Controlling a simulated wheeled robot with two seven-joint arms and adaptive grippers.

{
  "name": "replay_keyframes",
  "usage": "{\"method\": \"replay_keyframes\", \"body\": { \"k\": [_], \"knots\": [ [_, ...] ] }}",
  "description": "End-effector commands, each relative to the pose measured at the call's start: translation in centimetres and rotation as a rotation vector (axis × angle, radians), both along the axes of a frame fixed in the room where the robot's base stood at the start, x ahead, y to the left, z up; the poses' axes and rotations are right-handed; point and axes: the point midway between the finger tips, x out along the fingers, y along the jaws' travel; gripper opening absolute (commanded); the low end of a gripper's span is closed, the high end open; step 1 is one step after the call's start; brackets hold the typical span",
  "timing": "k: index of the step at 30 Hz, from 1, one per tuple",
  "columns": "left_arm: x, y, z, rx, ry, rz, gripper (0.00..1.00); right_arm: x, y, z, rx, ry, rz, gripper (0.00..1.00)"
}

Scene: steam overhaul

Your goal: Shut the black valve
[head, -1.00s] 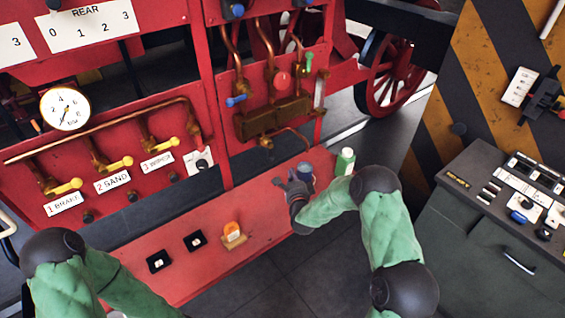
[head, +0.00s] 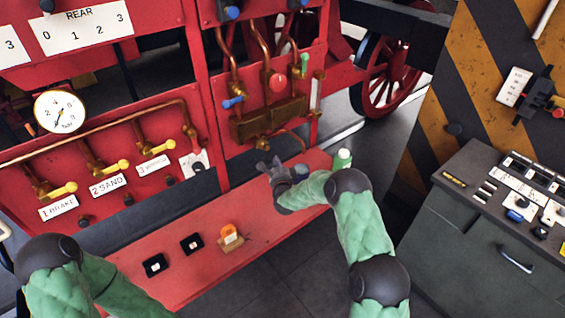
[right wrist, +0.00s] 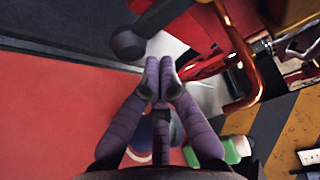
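A small black valve knob (head: 262,143) hangs under the brass block of the pipe panel. A black knob on a stem (right wrist: 128,45) shows in the right wrist view, just beyond and left of the fingertips; it seems to be the same valve. My right gripper (head: 269,165) is over the back of the red bench, just below that knob and apart from it. In the right wrist view my right gripper's (right wrist: 160,68) fingertips are together, with nothing seen between them. My left arm enters at lower left; its gripper is out of frame.
A dark blue-capped can (head: 301,171) and a green bottle (head: 343,160) stand right of my right gripper. An orange item (head: 230,233) and two small black boxes are on the red bench (head: 185,275). Copper pipes (head: 290,134) run close by. A grey cabinet (head: 475,235) stands right.

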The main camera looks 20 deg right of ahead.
Motion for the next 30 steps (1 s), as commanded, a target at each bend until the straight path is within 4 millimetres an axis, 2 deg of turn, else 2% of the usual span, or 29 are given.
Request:
{"method": "replay_keyframes", "body": {
  "k": [14,30],
  "knots": [
    [0.01,0.00,-0.04,0.000,0.000,0.000,0.00,-0.07,0.32,0.04,0.002,0.001,0.000,0.00],
    [0.00,-0.01,-0.86,0.000,0.000,0.000,0.00,-0.27,0.86,-0.16,0.086,0.031,0.000,0.00]
  ]
}}
